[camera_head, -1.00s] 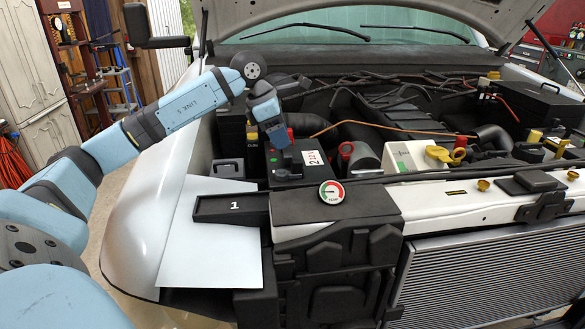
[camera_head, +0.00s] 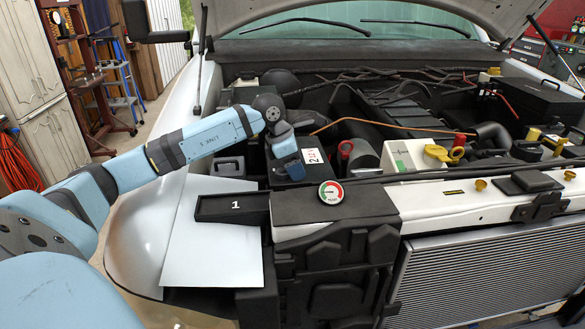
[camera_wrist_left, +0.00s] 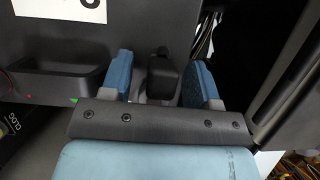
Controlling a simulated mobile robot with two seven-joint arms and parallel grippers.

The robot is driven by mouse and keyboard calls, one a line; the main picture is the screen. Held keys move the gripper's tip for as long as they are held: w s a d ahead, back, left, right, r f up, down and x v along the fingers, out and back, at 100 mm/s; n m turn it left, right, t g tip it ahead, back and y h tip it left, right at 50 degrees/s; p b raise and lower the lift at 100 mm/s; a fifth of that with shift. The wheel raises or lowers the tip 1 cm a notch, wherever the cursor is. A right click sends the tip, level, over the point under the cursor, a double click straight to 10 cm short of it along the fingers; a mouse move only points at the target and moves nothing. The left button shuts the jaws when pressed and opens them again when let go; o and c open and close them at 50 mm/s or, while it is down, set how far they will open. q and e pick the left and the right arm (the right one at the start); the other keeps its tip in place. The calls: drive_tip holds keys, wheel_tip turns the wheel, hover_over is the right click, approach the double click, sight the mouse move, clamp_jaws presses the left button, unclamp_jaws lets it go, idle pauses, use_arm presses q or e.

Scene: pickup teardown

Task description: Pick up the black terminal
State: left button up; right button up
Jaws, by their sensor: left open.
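The black terminal (camera_wrist_left: 163,80) is a small dark block standing up from a black casing, seen in the left wrist view. My left gripper (camera_wrist_left: 160,75) is open, with one blue finger on each side of the terminal and narrow gaps showing. In the head view my left gripper (camera_head: 288,158) is low over the black box with a white and red number label (camera_head: 312,157). There the gripper hides the terminal. My right gripper is in neither view.
A black tray marked 1 (camera_head: 232,208) lies on a white sheet (camera_head: 210,255) at the front left. A round gauge (camera_head: 331,192) stands in front of the box. A white reservoir with a yellow cap (camera_head: 408,155) and an orange cable (camera_head: 375,122) are to the right.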

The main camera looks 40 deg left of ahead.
use_arm(q)
clamp_jaws()
drive_tip(key=shift+r, duration=0.15)
wheel_tip(320, 180, up, 20)
drive_tip(key=b, duration=0.1)
idle(0.4)
idle(0.5)
